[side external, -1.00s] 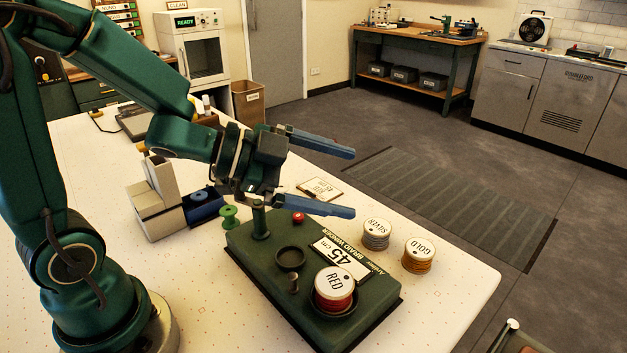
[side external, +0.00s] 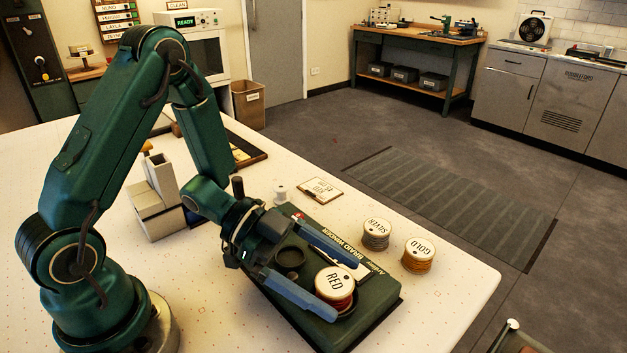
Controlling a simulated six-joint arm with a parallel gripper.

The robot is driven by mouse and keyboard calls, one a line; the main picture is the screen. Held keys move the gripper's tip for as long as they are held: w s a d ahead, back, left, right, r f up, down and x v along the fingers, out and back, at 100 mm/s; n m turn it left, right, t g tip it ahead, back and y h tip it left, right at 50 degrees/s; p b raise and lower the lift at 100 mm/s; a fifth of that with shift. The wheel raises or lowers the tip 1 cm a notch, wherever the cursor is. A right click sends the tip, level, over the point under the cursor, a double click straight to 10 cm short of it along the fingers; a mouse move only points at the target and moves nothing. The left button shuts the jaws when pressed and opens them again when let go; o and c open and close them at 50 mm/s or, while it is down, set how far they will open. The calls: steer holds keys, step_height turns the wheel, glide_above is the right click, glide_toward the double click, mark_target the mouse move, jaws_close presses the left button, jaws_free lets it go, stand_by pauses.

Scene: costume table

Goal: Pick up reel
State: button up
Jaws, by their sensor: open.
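The red reel (side external: 335,280) has a white top marked RED and stands at the near right end of the dark green braid winder (side external: 378,303). My gripper (side external: 347,293) is open and low over the winder. In the picture its two blue fingers lie on either side of the red reel, one behind it and one in front. I cannot tell whether either finger touches it. The silver reel (side external: 376,233) and the gold reel (side external: 420,251) stand on the table to the right of the winder, clear of my gripper.
A small white spool (side external: 280,193) and a card (side external: 320,189) lie behind the winder. A beige block-shaped device (side external: 155,208) stands to the left. The front right corner of the white table (side external: 455,290) is bare.

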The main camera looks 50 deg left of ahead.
steer(key=shift+w+d+f, duration=0.15)
steer(key=shift+d, duration=0.2)
steer(key=c, duration=1.5)
steer(key=shift+o, duration=0.2)
